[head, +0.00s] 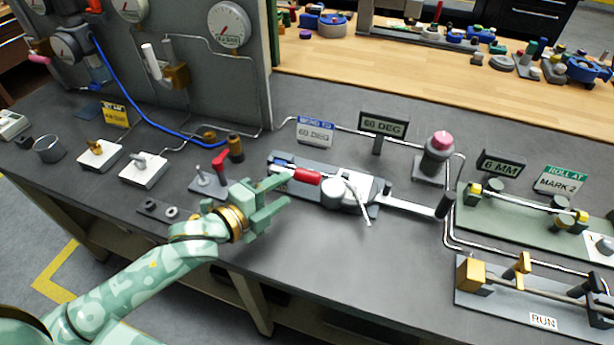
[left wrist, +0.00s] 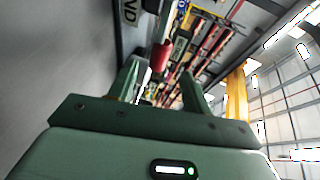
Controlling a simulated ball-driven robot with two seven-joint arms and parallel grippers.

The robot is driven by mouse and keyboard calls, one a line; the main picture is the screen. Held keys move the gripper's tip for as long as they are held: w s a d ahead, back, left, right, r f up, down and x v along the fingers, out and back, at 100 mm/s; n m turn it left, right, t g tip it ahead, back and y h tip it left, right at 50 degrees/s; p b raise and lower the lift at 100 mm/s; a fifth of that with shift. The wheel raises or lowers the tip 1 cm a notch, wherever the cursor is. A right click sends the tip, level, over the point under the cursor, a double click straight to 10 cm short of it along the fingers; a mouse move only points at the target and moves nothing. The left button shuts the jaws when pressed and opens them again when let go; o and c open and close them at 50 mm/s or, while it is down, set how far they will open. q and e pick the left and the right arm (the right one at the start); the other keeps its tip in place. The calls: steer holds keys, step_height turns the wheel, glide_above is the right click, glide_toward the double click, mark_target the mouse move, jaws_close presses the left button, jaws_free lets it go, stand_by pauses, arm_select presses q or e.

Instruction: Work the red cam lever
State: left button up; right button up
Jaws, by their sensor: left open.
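A red-handled lever (head: 220,160) stands upright on a small grey plate, left of my left gripper. A red grip (head: 306,177) lies nearly level on the grey clamp-like device (head: 340,193) at the middle of the bench. Which of these two is the cam lever I cannot tell for sure. My left gripper (head: 282,193) is open, its fingers pointing right, just short of the red grip in the head view. The left wrist view shows a red cylinder (left wrist: 160,57) beyond and between the open fingers (left wrist: 161,88). My right gripper is not in view.
A grey post with a pink knob (head: 440,150) and a 60 DEG sign (head: 382,124) stand behind the device. Several fixtures with rods, including a RUN plate (head: 540,320), fill the right side. A gauge panel (head: 190,70) rises at the back left.

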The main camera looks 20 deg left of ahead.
mark_target(301, 180)
arm_select(q)
steer(key=b+x, duration=0.1)
steer(key=x, duration=0.6)
steer(key=shift+f, duration=0.15)
steer(key=shift+w+d+b, duration=0.25)
steer(key=shift+w+b, duration=0.05)
steer(key=shift+w, duration=0.25)
jaws_close()
steer(key=shift+s, duration=0.1)
